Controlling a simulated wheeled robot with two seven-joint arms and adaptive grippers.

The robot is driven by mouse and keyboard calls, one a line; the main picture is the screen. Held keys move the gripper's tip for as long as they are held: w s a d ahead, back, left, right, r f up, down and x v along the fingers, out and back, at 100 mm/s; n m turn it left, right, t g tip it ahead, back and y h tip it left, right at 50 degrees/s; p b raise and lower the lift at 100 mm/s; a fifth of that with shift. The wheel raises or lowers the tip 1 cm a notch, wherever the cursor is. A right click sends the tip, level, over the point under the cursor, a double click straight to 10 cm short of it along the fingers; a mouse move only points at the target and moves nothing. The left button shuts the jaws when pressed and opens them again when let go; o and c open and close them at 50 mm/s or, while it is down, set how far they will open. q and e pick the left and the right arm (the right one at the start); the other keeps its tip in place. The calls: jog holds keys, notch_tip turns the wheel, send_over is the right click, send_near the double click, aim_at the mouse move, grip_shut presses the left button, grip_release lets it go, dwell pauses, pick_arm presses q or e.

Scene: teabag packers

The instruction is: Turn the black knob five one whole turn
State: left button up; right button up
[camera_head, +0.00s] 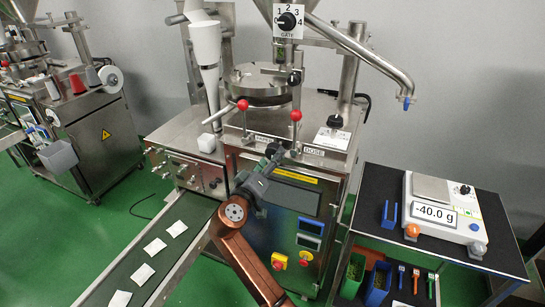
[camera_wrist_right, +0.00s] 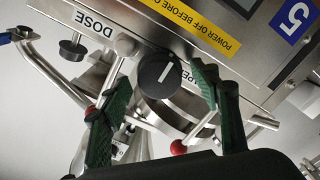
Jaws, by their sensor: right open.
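The black knob (camera_wrist_right: 160,71) sits on the metal machine near the DOSE label and carries a white pointer line, which is slanted in the right wrist view. My right gripper (camera_wrist_right: 159,80) is open, with one green finger on each side of the knob and a visible gap to each. In the head view my right gripper (camera_head: 275,156) is at the machine's front panel and hides much of what is behind it; I cannot make out the knob clearly there. A blue label with a 5 (camera_wrist_right: 293,17) is on the panel. My left gripper is not in view.
Red-ball levers (camera_head: 242,104) stand just above the panel. A dial marked GATE (camera_head: 289,19) is higher up. A conveyor (camera_head: 140,262) with several teabags runs at lower left. A scale (camera_head: 442,210) reading -40.0 g stands on the black-topped cart at right.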

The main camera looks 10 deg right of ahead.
jog(key=v, duration=1)
jog(key=shift+w, duration=0.1)
